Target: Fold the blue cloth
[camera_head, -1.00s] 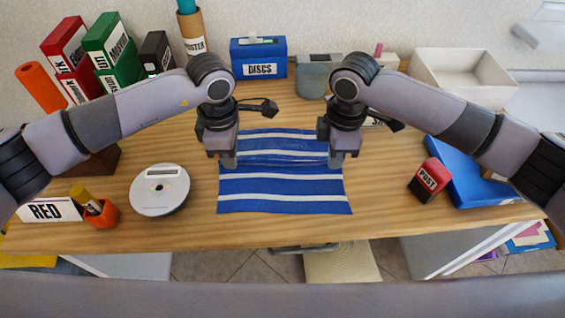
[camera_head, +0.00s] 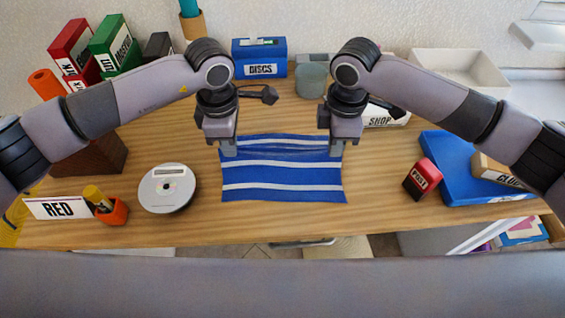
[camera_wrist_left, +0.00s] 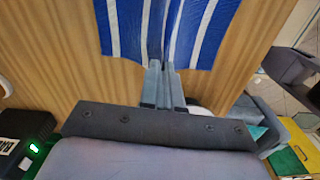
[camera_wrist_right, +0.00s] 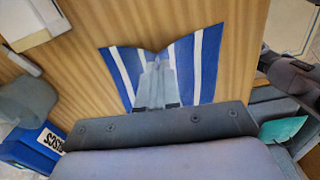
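The blue cloth (camera_head: 283,177) with white stripes lies on the wooden desk, in the middle of the head view. It is rumpled between my two grippers, near its far edge. My left gripper (camera_head: 228,148) is at its left side, and my right gripper (camera_head: 336,148) is at its right side. In the left wrist view the fingers (camera_wrist_left: 164,72) are close together with the cloth (camera_wrist_left: 205,30) creased between them. In the right wrist view the fingers (camera_wrist_right: 157,68) are also together, with the cloth (camera_wrist_right: 207,60) drawn to them in a notch.
A POST stamp (camera_head: 422,178) and blue folder (camera_head: 458,178) are right. A blue DISCS box (camera_head: 259,58) and jar (camera_head: 311,80) stand behind. Bare desk surrounds the cloth.

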